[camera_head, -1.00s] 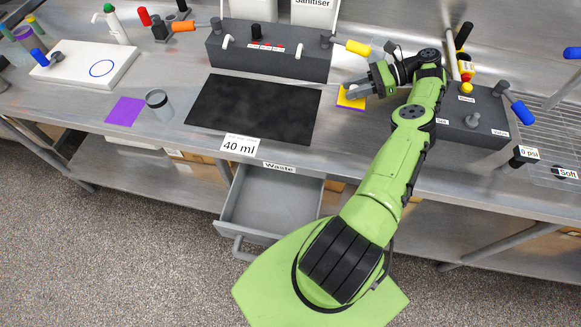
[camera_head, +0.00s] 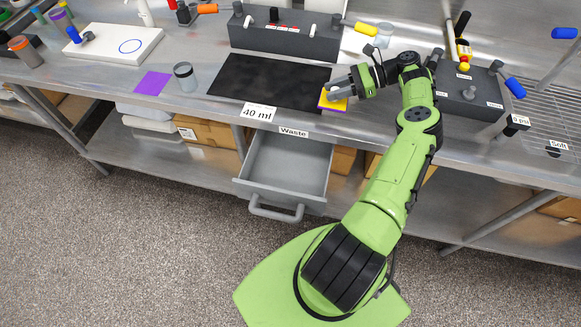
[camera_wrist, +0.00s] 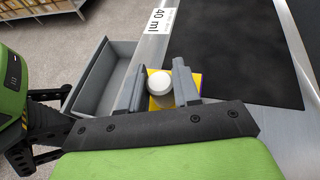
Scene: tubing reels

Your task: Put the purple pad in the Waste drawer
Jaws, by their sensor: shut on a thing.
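My gripper (camera_head: 338,92) is shut on a yellow-topped pad holder (camera_wrist: 160,103) by its white round knob (camera_wrist: 162,86). A purple layer (camera_head: 331,108) shows along the holder's lower edge. The holder is over the bench near the front right corner of the black mat; I cannot tell whether it touches the bench. A separate flat purple square (camera_head: 153,83) lies on the bench at the left. The Waste drawer (camera_head: 280,192) stands open and looks empty, below the bench edge, to the front left of my gripper. It also shows in the wrist view (camera_wrist: 104,85).
The black mat (camera_head: 268,82) lies left of my gripper, with a 40 ml card (camera_head: 258,112) at its front edge. A dark valve block (camera_head: 470,92) is at the right. The air above the drawer is clear.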

